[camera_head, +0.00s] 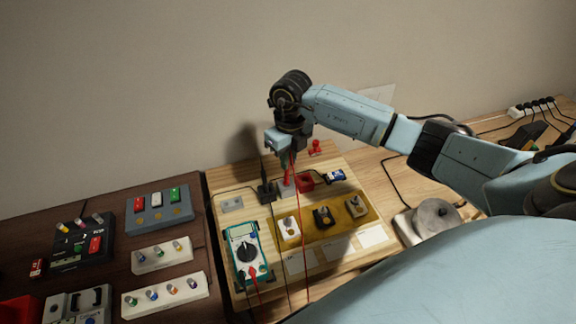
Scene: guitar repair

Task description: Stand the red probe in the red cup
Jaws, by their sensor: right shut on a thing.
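My right gripper (290,152) points down over the back of the light wooden board and is shut on the red probe (289,175). The probe hangs roughly upright below the fingers, and its red lead runs down toward the front of the board. The red cup (306,181) stands on the board just to the right of the probe's lower end. The probe's tip is too small to make out, and I cannot tell whether it touches anything. My left gripper is not in view.
A black holder (266,190) stands left of the probe. A teal multimeter (247,254) lies at the board's front left. A tan tray (326,222) with several small parts lies in front of the cup. A blue-black item (336,176) is right of the cup.

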